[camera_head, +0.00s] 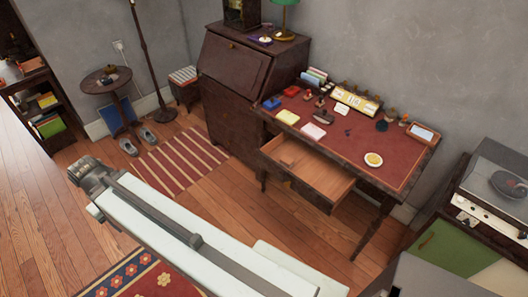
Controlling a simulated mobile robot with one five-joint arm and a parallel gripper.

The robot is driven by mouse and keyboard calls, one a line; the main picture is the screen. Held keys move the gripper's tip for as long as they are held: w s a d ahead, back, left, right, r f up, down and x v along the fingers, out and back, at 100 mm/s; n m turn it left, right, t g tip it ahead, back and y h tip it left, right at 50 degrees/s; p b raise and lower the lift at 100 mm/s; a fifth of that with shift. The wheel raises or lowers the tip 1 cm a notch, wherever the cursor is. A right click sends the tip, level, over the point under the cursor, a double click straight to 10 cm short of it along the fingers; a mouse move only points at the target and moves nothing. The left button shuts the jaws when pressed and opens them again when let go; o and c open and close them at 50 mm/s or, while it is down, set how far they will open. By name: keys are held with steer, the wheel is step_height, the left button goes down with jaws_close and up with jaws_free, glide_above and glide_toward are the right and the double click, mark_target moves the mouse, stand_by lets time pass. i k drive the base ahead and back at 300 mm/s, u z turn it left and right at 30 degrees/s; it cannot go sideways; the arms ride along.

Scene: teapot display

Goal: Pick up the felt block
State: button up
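I cannot tell for sure which item is the felt block; the small things on the red-topped desk (350,140) are too small to name firmly. A small blue block-like item (272,103) lies at the desk's left end. A yellow pad (288,117) and a pink pad (313,131) lie near its front edge. Dark stamp-like items (321,102) stand behind them. My pale arm reaches from the bottom up to the left. Its dark end, with my gripper (86,173), is over the wooden floor, away from the desk. Its fingers cannot be made out.
The desk's drawer (308,168) is pulled open toward the front. A tall dark bureau (240,85) stands left of the desk. A cabinet with a record player (495,190) is at the right. A striped rug (182,160) lies on open floor; slippers (138,140) lie behind it.

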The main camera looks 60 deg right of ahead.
mark_target(285, 160)
steer(key=z, duration=0.2)
steer(key=i, duration=1)
steer(key=z, duration=0.65)
steer(key=k, duration=0.8)
steer(key=z, duration=0.2)
steer(key=i, duration=0.8)
steer(key=u, duration=0.05)
